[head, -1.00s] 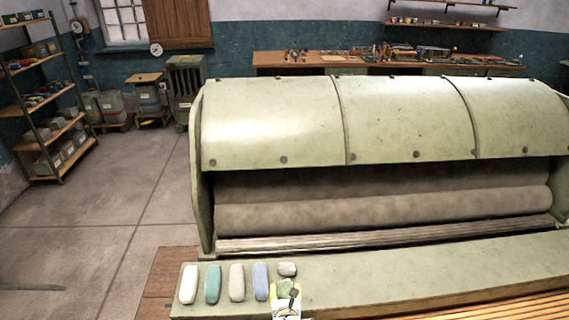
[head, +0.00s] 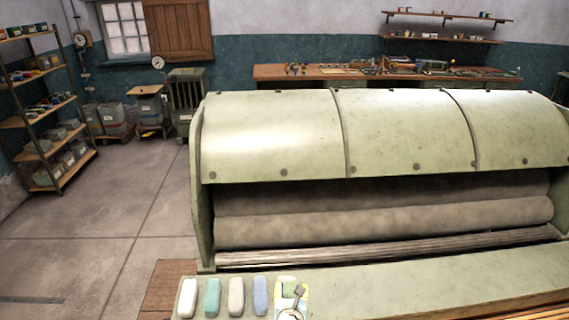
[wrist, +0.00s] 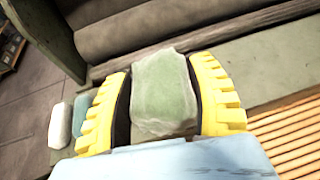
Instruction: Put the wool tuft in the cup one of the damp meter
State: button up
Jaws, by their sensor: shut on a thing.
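The tuft is blocky and soft-edged.
Several rounded bars, white (head: 187,298), teal (head: 212,297), grey (head: 236,296) and blue (head: 260,295), lie in a row left of my gripper. The big green machine (head: 270,135) with rollers stands behind. Shelves (head: 45,120) stand far left, and a workbench (head: 400,72) runs along the back wall. Floor is clear at left.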

aim_at(292, 285)
jog(key=s+r, duration=0.3)
jog(key=shift+s, duration=0.1)
jog(key=s+a, duration=0.2)
jog(key=s, duration=0.4)
jog(key=s+r+p, duration=1)
jog(key=r+p, duration=0.5)
jog(key=p, duration=0.5)
jog(key=shift+s+r+n+y, duration=0.2)
jog(key=shift+r+n+y, duration=0.1)
jog(key=shift+r+y, duration=0.1)
